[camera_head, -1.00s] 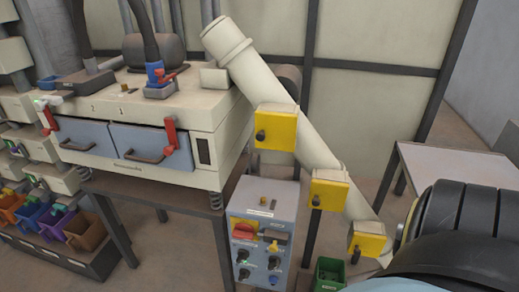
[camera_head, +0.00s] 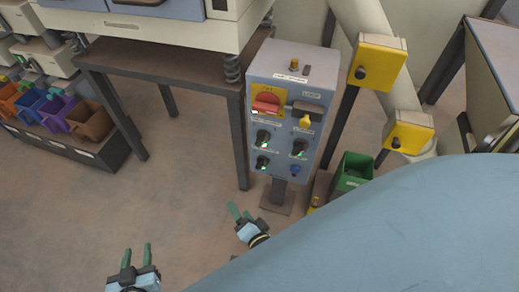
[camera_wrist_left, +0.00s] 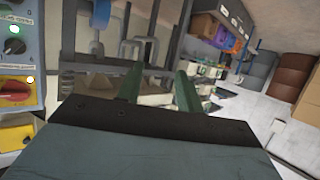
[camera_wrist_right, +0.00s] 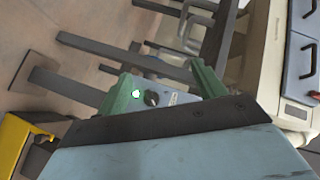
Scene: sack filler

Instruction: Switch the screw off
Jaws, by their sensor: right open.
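The grey control box (camera_head: 290,105) stands on a post right of centre. It carries a red switch on a yellow plate (camera_head: 265,103), a small yellow lever (camera_head: 305,122), several dark knobs with green lights and a blue button (camera_head: 295,169). Its labels are too small to read. The pale slanted screw tube (camera_head: 375,45) rises behind it. My left gripper (camera_head: 137,256) is open and empty, low and left of the box. My right gripper (camera_head: 240,213) is open and empty, below and left of the box. In the right wrist view, a dark knob (camera_wrist_right: 152,99) shows between its fingers.
Yellow boxes (camera_head: 378,62) sit along the tube. A green bin (camera_head: 351,173) stands on the floor right of the control box. A dark-legged table (camera_head: 160,70) stands behind left, with coloured bins (camera_head: 60,112) at far left. The floor between is clear.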

